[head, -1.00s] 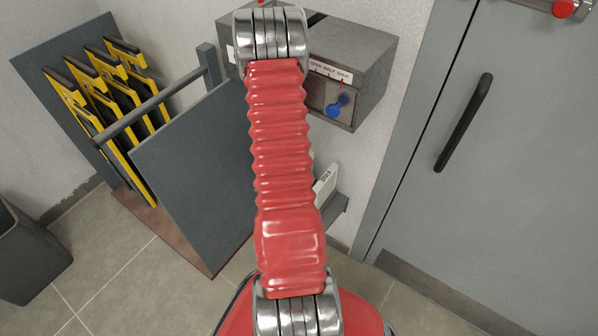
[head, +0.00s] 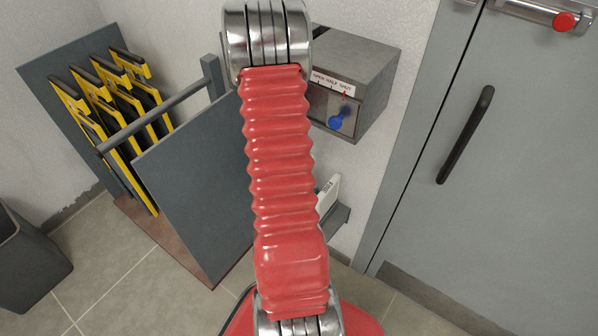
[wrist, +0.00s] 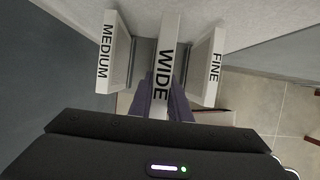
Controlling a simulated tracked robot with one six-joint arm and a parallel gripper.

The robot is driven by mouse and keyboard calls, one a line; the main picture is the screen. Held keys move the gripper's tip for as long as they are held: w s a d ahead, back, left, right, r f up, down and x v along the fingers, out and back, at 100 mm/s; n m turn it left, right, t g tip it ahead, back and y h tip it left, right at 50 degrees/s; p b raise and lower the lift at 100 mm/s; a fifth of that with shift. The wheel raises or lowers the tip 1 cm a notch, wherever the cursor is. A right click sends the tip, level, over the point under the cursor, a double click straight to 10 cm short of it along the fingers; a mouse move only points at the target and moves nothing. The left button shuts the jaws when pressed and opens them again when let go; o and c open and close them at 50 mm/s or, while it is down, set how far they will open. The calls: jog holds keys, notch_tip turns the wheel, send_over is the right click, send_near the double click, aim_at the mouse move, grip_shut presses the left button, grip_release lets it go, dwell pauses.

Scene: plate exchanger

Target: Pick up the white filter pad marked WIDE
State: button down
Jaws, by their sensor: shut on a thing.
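The white filter pad marked WIDE (wrist: 167,65) stands in the middle of the wrist view, between two other marked pads. My gripper (wrist: 164,98) is shut on the WIDE pad, its fingers reaching up to the pad's near end. In the head view my red arm hides the gripper and the WIDE pad.
The MEDIUM pad (wrist: 107,50) stands to the left and the FINE pad (wrist: 212,62) to the right, each a small gap away. In the head view are a grey box with a blue knob (head: 337,121), a plate rack (head: 195,170), a door (head: 510,150) and a bin (head: 30,260).

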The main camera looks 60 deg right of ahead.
jog(key=w+a, duration=0.2)
jog(key=a, duration=1.4)
jog(key=shift+w+a, duration=0.35)
jog(key=shift+a, duration=0.05)
jog(key=shift+w+d, duration=0.1)
jog(key=shift+d, duration=0.05)
